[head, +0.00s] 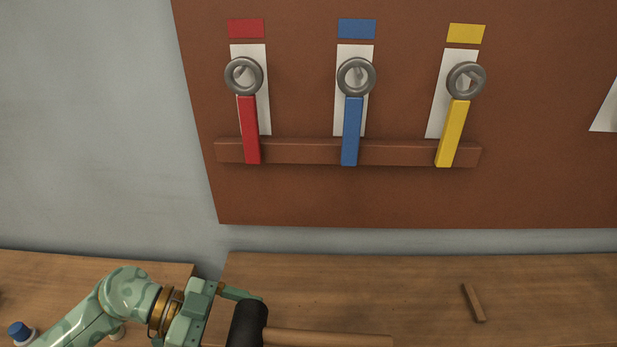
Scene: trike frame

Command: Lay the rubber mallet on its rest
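The rubber mallet has a black head (247,322) and a pale wooden handle (330,339) that runs to the right along the bottom edge of the head view. My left gripper (245,298) is just left of and behind the black head. One green finger reaches over behind the top of the head; the other finger is hidden. I cannot tell whether the gripper grips the mallet or is only beside it. A short wooden bar (473,302) lies on the bench at right; I cannot tell whether it belongs to the rest. My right gripper is out of view.
A brown board (540,190) on the wall carries red (250,130), blue (351,130) and yellow (452,133) ring-ended tools over a ledge (300,151). The bench (560,285) is clear around the bar. A blue-capped bottle (20,332) stands at lower left.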

